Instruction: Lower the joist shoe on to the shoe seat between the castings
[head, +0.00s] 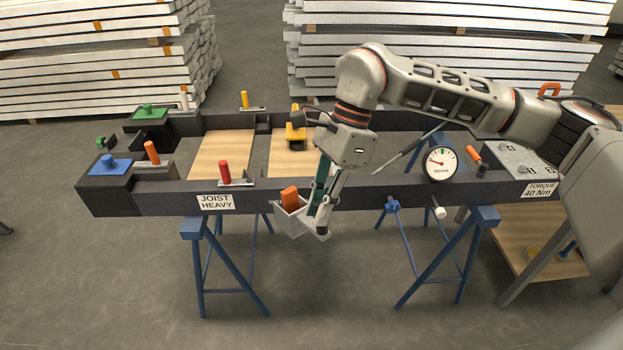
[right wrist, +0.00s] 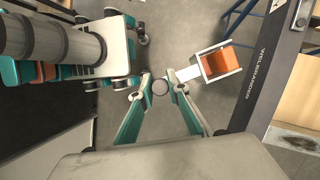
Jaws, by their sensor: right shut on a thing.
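A pale grey open-topped shoe-like piece with an orange part in it, which I take for the joist shoe (head: 288,222), hangs in front of the near dark beam. In the right wrist view the joist shoe (right wrist: 199,72) has a flat tab reaching towards a round grey knob between my fingertips. My right gripper (head: 319,226) is shut on it; the right wrist view shows the gripper (right wrist: 160,88) too. Two dark corner castings, one with a blue knob (head: 108,183) and one with a green knob (head: 150,120), stand at the left end. I cannot make out the shoe seat. My left gripper is out of view.
The frame's near beam (head: 270,197) rests on blue trestles (head: 240,270). Red, orange and yellow clamps (head: 225,175) stand on the frame. A dial gauge (head: 440,163) is at the right. Floor in front is clear.

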